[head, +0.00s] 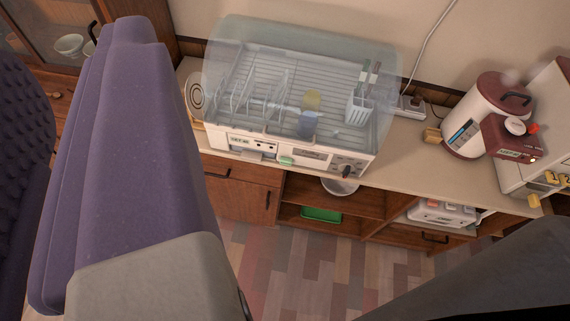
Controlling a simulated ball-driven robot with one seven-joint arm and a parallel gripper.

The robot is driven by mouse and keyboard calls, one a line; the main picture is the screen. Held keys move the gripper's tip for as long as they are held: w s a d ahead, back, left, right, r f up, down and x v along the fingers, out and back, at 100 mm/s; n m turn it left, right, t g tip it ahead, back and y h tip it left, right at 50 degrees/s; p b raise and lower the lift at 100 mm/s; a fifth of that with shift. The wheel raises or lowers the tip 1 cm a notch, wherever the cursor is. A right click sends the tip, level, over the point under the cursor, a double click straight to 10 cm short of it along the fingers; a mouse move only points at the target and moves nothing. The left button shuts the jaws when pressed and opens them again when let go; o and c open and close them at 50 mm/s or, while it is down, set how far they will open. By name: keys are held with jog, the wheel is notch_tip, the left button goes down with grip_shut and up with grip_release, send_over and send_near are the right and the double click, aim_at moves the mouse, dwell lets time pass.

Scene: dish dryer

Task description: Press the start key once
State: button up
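The dish dryer (222,137) stands on the counter in the upper middle, with a clear domed cover over its rack. Its front panel faces me. A small pale green key-like part (286,160) sits low at the middle of the panel; its label is too small to read, so I cannot tell whether it is the start key. A dark knob (346,171) is at the panel's right end. My gripper is not in view, and nothing is seen touching the panel.
My purple padded arm parts fill the left side. A white and maroon appliance (480,115) stands right on the counter (405,160). The floor (290,260) in front is clear.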

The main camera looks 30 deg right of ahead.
grip_shut()
dwell(1.4)
